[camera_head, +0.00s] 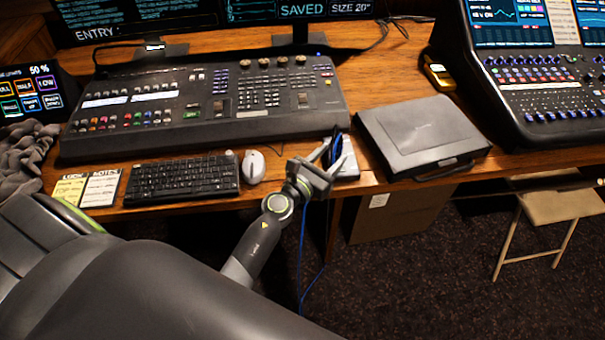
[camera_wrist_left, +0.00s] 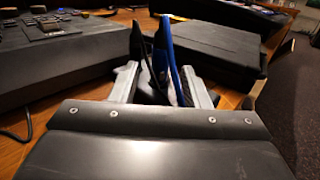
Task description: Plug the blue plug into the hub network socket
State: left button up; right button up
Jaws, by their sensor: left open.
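My left gripper (camera_head: 335,158) reaches over the front edge of the desk, between the mouse and the laptop-like black case. Its fingers are apart. A blue cable (camera_head: 303,245) hangs down below the gripper past the desk edge. In the left wrist view, the blue cable (camera_wrist_left: 166,45) and a black cable beside it (camera_wrist_left: 137,42) rise between the open fingers (camera_wrist_left: 160,85). A small pale box (camera_head: 348,166), perhaps the hub, sits at the gripper, mostly hidden by the fingers. The blue plug's end and the network socket cannot be made out. My right gripper is not in view.
A large lighting console (camera_head: 205,105) stands behind the gripper. A keyboard (camera_head: 182,180) and white mouse (camera_head: 253,166) lie to the left. The black case (camera_head: 424,132) lies close on the right. A cardboard box (camera_head: 400,213) stands under the desk, and a folding chair (camera_head: 555,205) stands at right.

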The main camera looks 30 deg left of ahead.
pick_arm(q)
jog(key=b+v, duration=0.3)
jog(key=v, duration=1.2)
jog(key=shift+s, duration=0.4)
jog(key=shift+r, duration=0.1)
